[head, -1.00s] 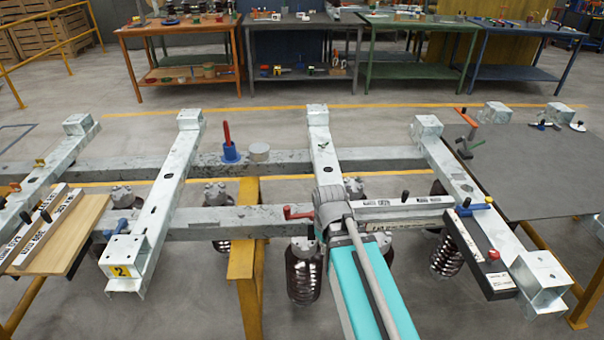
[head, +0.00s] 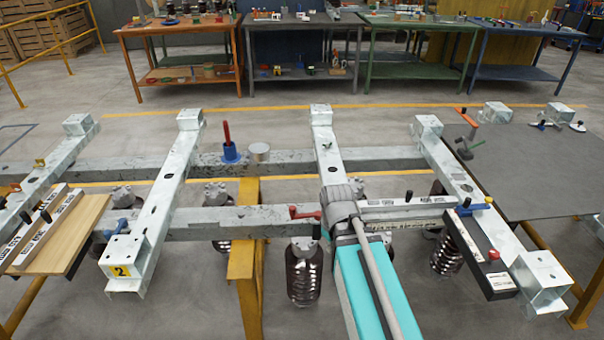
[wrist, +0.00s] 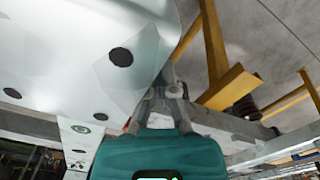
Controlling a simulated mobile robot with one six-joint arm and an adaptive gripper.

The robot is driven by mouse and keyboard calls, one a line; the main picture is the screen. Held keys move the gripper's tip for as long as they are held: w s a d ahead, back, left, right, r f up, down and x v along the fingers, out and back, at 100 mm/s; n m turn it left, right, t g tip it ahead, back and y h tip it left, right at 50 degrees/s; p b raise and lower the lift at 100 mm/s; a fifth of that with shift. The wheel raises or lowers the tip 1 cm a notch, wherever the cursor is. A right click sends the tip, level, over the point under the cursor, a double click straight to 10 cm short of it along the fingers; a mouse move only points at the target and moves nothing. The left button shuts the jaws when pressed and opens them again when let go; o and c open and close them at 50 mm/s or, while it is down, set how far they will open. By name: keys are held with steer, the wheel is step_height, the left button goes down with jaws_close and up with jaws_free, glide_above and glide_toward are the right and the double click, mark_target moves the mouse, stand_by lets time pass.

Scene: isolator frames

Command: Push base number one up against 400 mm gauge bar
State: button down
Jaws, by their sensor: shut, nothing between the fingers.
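The middle galvanised crossbeam (head: 327,155), which I take as base number one, lies across the two long grey rails; its number does not show and my arm hides its near end. The white gauge bar (head: 400,208), with black print and a black knob, lies to its right, reaching towards the right crossbeam (head: 460,180). My arm covers the bar's left end, so contact cannot be told. My gripper (wrist: 168,80) is shut and empty, close beside a pale metal beam (wrist: 85,60) with dark holes in the wrist view. In the head view its fingers are hidden behind my arm.
A red-handled clamp (head: 303,213) sits on the near rail beside my arm.

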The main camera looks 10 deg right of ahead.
steer(key=shift+w+a, duration=0.1)
steer(key=shift+a, duration=0.75)
step_height(320, 180, up, 9)
steer(key=p, duration=0.9)
stand_by(0.3)
stand_by(0.5)
steer(key=m, duration=0.1)
steer(key=s+m, duration=0.1)
steer(key=m, duration=0.1)
steer(key=d+r+m+p, duration=0.1)
steer(key=m, duration=0.1)
steer(key=shift+s, duration=0.25)
